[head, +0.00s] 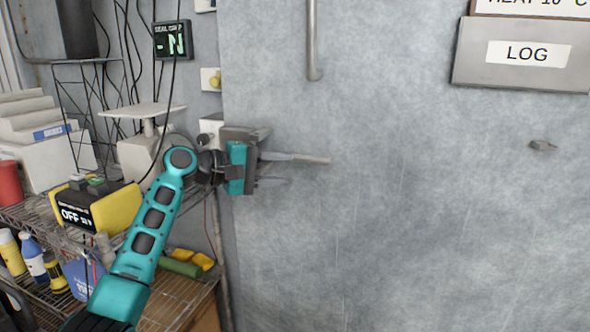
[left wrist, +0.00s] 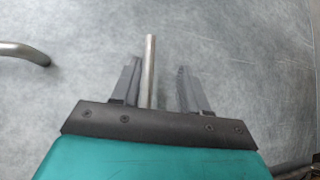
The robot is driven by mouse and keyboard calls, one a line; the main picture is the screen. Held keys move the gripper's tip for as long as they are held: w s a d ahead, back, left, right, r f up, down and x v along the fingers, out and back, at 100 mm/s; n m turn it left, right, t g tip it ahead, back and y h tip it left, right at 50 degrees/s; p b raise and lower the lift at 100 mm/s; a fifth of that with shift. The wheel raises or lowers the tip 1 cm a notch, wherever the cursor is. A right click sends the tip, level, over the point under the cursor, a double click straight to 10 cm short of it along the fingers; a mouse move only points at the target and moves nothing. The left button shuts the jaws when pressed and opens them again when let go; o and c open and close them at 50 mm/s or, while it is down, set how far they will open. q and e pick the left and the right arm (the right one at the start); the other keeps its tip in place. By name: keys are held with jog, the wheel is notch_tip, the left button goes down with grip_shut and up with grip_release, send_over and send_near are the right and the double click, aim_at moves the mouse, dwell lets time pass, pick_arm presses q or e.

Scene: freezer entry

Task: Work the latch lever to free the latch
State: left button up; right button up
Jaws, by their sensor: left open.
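The latch lever (head: 305,159) is a thin grey metal bar, roughly level, sticking out to the right past my left gripper in the head view. My left gripper (head: 267,156) is open, with one finger above the lever and one below it. In the left wrist view the lever (left wrist: 150,70) runs between the two open fingers (left wrist: 160,82), closer to the left finger, with a wider gap on the right. I cannot tell whether it touches the left finger. The lever's mount is mostly hidden behind the gripper. My right gripper is not in view.
The grey freezer door (head: 420,230) fills the right side, with a vertical handle bar (head: 312,40) above the lever. A crowded wire shelf (head: 165,300) stands left, holding a yellow device (head: 118,205).

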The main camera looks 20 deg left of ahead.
pick_arm(q)
jog(key=v, duration=0.8)
jog(key=shift+r, duration=0.1)
